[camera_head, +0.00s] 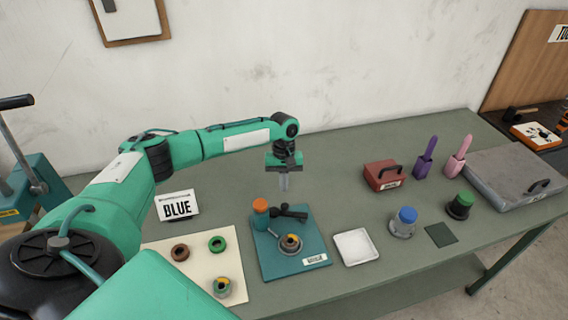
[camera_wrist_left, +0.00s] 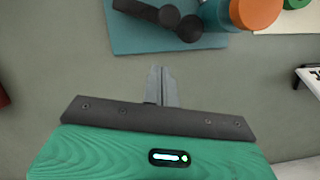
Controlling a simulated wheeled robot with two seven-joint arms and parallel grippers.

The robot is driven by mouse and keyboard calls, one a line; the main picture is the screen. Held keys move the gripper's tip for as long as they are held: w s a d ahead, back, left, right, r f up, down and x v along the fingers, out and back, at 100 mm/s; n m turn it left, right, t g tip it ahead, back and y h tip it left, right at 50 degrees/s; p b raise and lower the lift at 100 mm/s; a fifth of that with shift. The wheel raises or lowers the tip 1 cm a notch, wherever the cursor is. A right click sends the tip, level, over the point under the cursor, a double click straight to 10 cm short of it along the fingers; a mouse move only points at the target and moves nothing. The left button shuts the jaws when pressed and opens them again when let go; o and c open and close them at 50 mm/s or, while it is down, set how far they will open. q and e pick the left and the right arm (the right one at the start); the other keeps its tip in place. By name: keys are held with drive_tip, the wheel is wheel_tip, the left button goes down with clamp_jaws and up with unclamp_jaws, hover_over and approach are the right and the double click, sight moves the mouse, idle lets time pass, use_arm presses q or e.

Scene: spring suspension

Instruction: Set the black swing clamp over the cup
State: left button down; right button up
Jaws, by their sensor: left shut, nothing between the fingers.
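The black swing clamp (camera_head: 289,212) sits on the teal base plate (camera_head: 272,265), behind the cup and apart from it in the picture. The cup (camera_head: 290,244) is a round metal holder with a yellow-orange and dark part inside. A post with an orange top (camera_head: 260,206) stands left of the clamp. My left gripper (camera_head: 284,184) hangs behind and above the clamp, shut and empty. In the left wrist view, its fingers (camera_wrist_left: 162,85) are together over bare table, near the clamp (camera_wrist_left: 160,14) and orange top (camera_wrist_left: 257,12). The cup is outside that view. My right gripper is not in view.
A white tray (camera_head: 356,247), blue-topped (camera_head: 404,221) and green-topped (camera_head: 460,205) pieces, and a red box (camera_head: 384,174) are to the right. The table behind the plate is clear.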

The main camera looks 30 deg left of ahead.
use_arm(q)
drive_tip(key=shift+s+d+r+p, duration=0.15)
drive_tip(key=shift+s+d+p, duration=0.65)
drive_tip(key=shift+s, duration=0.45)
drive_tip(key=shift+s+d, duration=0.2)
drive_tip(key=shift+d, duration=0.05)
drive_tip(key=shift+w+d+f, duration=0.1)
drive_tip(key=shift+d+f, duration=0.05)
drive_tip(key=shift+f, duration=0.05)
